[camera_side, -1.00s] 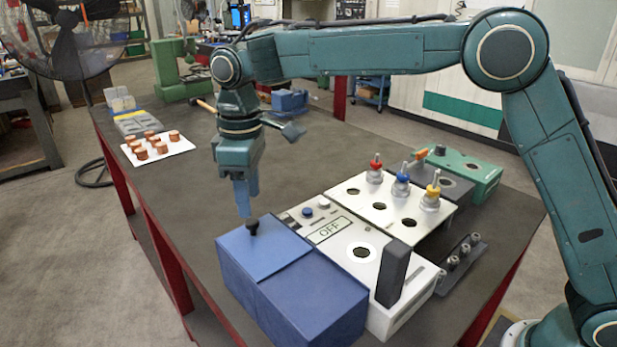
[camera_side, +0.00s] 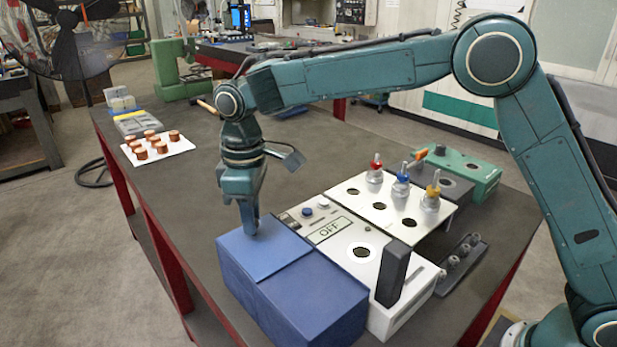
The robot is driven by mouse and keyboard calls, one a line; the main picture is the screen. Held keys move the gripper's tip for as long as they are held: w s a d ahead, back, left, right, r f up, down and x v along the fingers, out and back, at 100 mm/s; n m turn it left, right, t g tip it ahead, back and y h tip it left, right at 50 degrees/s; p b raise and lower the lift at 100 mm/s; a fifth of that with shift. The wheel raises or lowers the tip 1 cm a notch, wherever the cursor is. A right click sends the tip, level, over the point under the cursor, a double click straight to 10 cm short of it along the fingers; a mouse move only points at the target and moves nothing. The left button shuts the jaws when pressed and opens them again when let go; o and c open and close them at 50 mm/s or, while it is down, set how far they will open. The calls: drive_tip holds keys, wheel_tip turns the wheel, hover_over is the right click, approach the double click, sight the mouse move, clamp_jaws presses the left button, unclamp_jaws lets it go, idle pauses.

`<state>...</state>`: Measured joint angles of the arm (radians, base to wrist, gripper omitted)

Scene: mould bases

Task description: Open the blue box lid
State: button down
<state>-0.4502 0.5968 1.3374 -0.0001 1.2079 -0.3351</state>
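The blue box (camera_side: 312,300) stands on the table's near edge, left of the white OFF panel. Its lid, a lighter blue panel (camera_side: 262,257) on the rear part of the top, lies flat and closed. The fingers hide the knob now. I cannot tell whether they are closed on it or only around it.
The white OFF panel (camera_side: 345,225) with an upright dark block (camera_side: 392,273) adjoins the box on the right. Behind it is a white stand with red, blue and yellow-topped parts (camera_side: 400,190). A white tray of copper pieces (camera_side: 160,150) lies far left. The table's middle left is clear.

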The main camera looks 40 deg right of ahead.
drive_tip(key=shift+s, duration=0.1)
drive_tip(key=s, duration=1.1)
drive_tip(key=shift+s+r, duration=0.15)
drive_tip(key=shift+s, duration=0.15)
drive_tip(key=c, duration=1.2)
unclamp_jaws()
wheel_tip(320, 180, up, 14)
